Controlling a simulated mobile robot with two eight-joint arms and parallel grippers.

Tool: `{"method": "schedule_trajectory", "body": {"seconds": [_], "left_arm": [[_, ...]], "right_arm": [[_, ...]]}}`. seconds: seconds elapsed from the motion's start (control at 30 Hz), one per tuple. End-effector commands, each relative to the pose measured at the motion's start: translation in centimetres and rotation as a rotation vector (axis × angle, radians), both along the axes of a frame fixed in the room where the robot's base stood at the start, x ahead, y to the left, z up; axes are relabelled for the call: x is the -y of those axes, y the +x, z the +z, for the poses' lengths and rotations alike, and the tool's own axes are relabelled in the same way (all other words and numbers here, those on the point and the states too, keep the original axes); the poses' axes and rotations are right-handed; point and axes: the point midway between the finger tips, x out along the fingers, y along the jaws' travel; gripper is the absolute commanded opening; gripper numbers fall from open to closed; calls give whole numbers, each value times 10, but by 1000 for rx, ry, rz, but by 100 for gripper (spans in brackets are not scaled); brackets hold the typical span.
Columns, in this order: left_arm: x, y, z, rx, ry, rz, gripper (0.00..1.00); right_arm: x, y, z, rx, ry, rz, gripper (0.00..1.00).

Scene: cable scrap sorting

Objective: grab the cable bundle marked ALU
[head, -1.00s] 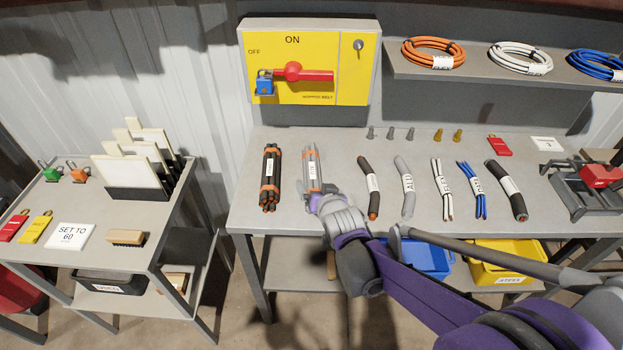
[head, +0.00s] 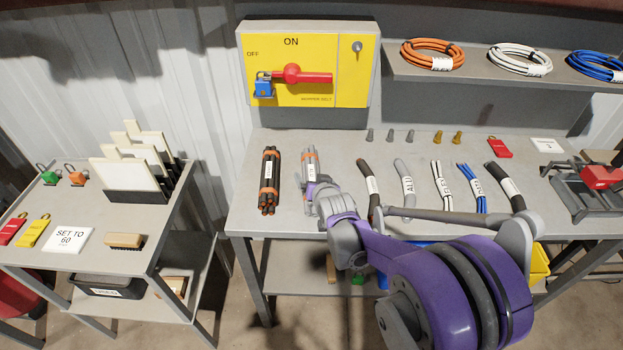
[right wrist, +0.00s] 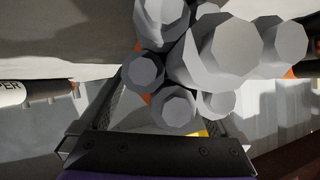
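A grey cable bundle (head: 310,165) with orange ties and a white label lies on the workbench; its label is too small to read here. My right gripper (head: 318,200) is at its near end and hides part of it. In the right wrist view, the bundle's grey cable ends (right wrist: 215,50) fill the upper middle. The right gripper's fingers (right wrist: 163,115) stand apart on either side below these ends; a firm grip does not show. A single grey cable (head: 406,183) marked ALU lies further right. My left gripper is out of view.
A dark bundle (head: 269,180) lies close on the left. Right of my gripper are a black-brown cable (head: 368,184), a white one (head: 440,180), a blue one (head: 471,185) and a black one (head: 505,183). A yellow switch box (head: 345,70) stands behind. The bench front left is clear.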

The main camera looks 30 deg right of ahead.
Motion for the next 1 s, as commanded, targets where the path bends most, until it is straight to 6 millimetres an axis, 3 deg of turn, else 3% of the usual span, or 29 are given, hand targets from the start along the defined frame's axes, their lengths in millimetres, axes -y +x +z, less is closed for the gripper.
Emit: {"method": "schedule_trajectory", "body": {"seconds": [0.07,0.5,1.0], "left_arm": [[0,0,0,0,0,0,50],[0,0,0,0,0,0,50],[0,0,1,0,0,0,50]], "right_arm": [[0,0,0,0,0,0,81],[0,0,0,0,0,0,2],[0,0,6,2,0,0,0]]}}
